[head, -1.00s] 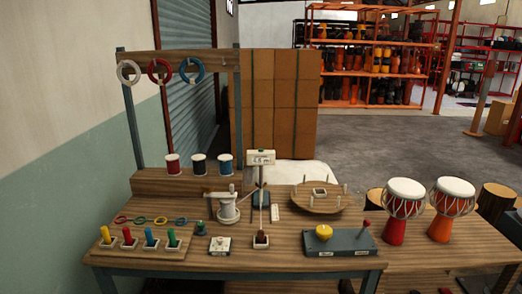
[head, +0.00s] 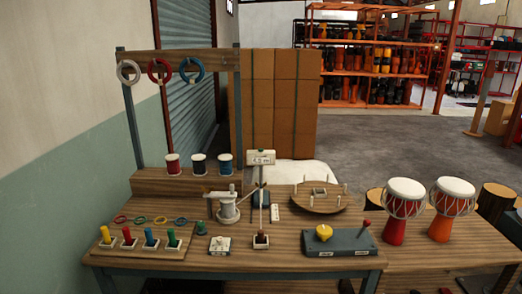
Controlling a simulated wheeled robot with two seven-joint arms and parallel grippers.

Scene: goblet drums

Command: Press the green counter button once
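A small green piece on a dark base (head: 201,228) sits on the wooden workbench (head: 150,260), left of the middle. It may be the green counter button, but it is too small to be sure. Neither of my grippers shows in the head view, and nothing of mine is seen touching the button.
A spool winder (head: 228,210) and a post with a small display (head: 261,158) stand behind the white block. Coloured pegs (head: 150,237) stand to the left. A grey box with a yellow knob (head: 323,233) and two goblet drums (head: 404,210) are to the right.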

